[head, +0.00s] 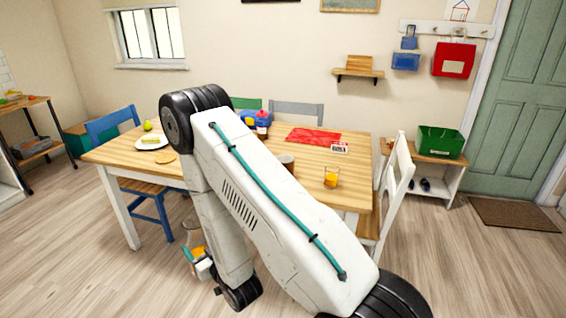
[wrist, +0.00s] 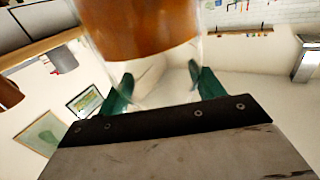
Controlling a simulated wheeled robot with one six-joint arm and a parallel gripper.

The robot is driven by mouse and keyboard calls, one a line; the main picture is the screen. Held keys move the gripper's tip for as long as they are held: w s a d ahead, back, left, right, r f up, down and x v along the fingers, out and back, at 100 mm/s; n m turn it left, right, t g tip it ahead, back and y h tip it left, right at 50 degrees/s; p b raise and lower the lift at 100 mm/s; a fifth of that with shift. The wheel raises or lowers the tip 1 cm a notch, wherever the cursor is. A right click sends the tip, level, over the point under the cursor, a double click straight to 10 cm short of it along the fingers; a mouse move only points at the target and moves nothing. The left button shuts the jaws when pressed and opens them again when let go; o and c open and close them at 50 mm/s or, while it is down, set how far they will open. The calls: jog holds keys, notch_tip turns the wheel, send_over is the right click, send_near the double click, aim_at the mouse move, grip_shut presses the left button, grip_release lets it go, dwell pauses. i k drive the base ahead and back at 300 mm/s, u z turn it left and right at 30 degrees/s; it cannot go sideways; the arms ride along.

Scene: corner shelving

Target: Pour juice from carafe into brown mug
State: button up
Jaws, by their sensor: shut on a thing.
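A glass carafe (head: 193,236) with orange juice low inside is beside the front edge of the table, left of my lower arm in the head view. My gripper (head: 194,256) is shut on it. In the wrist view the carafe (wrist: 140,35) fills the top middle, its juice orange-brown, between the green fingertips of my gripper (wrist: 160,88). In the head view the carafe looks roughly upright. A brownish cup (head: 287,160), perhaps the brown mug, stands on the table, partly hidden behind my arm.
My arm hides the table's middle.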

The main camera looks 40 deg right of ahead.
aim_at(288, 161)
jog(key=k, duration=0.75)
jog(key=z, duration=0.85)
jog(key=i, duration=0.45)
